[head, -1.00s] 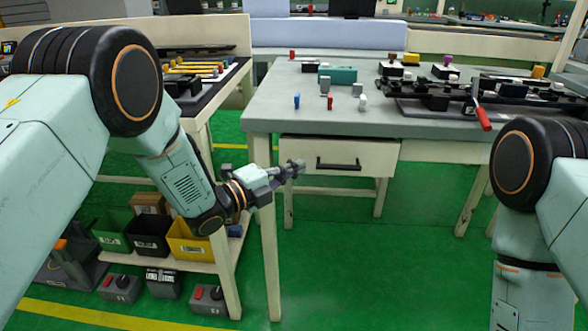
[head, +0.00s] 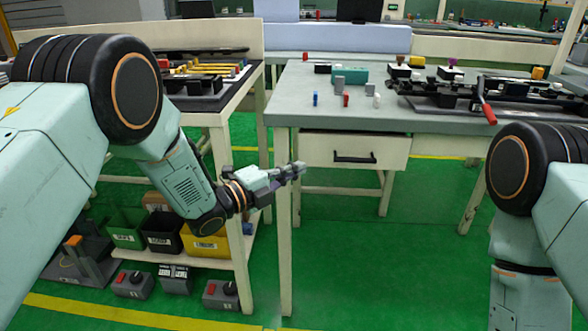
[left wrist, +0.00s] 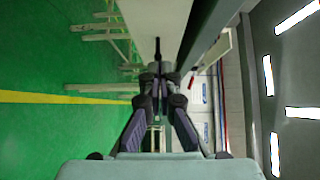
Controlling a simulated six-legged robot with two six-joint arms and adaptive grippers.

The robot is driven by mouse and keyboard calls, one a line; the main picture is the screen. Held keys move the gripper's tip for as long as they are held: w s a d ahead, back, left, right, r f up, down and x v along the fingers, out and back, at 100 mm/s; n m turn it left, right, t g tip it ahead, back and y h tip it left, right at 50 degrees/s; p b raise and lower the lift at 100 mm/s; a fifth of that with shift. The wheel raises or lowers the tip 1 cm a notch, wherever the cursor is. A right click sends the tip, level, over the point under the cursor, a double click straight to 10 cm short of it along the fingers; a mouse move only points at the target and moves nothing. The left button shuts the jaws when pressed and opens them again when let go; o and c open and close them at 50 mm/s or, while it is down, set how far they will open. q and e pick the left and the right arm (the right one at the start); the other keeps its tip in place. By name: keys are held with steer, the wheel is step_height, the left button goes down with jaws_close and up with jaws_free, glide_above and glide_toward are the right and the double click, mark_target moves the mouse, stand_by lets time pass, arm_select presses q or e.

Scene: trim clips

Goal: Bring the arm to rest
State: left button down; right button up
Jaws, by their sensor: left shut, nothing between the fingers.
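My left arm comes in from the left in the head view and bends down. My left gripper (head: 298,170) is shut and empty, in front of the near left leg of the grey table, below the tabletop's height. In the left wrist view its fingers (left wrist: 158,80) meet at their tips with nothing between them. My right arm (head: 520,220) hangs at the right edge of the head view. Its gripper is out of the picture.
The grey table (head: 300,100) has a drawer (head: 320,150) and holds small parts and black fixtures. A red-handled clamp (head: 487,110) sits at its right. A shelf with a green bin (head: 124,238), a black bin and a yellow bin (head: 206,246) stands left. Green floor is clear in the middle.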

arm_select(q)
steer(key=s+a+f+n+g+y+p, duration=0.1)
steer(key=s+a+f+n+g+y, duration=0.1)
steer(key=s+a+f+n+y, duration=0.55)
steer(key=s+a+f+n+g+y+p, duration=0.1)
steer(key=s+a+f+n+g+y, duration=0.3)
steer(key=s+f+n, duration=0.7)
steer(key=s+a+f+n+g+p, duration=0.1)
steer(key=s+a+n+g+p, duration=0.1)
steer(key=s, duration=1.2)
steer(key=s+a+f+n+g+y+p, duration=0.1)
steer(key=s+a+n+g, duration=0.3)
steer(key=s, duration=1)
steer(key=n+p, duration=0.1)
steer(key=n, duration=0.2)
steer(key=shift+s+a+f+g+p, duration=0.15)
steer(key=shift+a+f+g+p, duration=0.15)
steer(key=shift+a+p, duration=0.1)
steer(key=shift+y, duration=0.25)
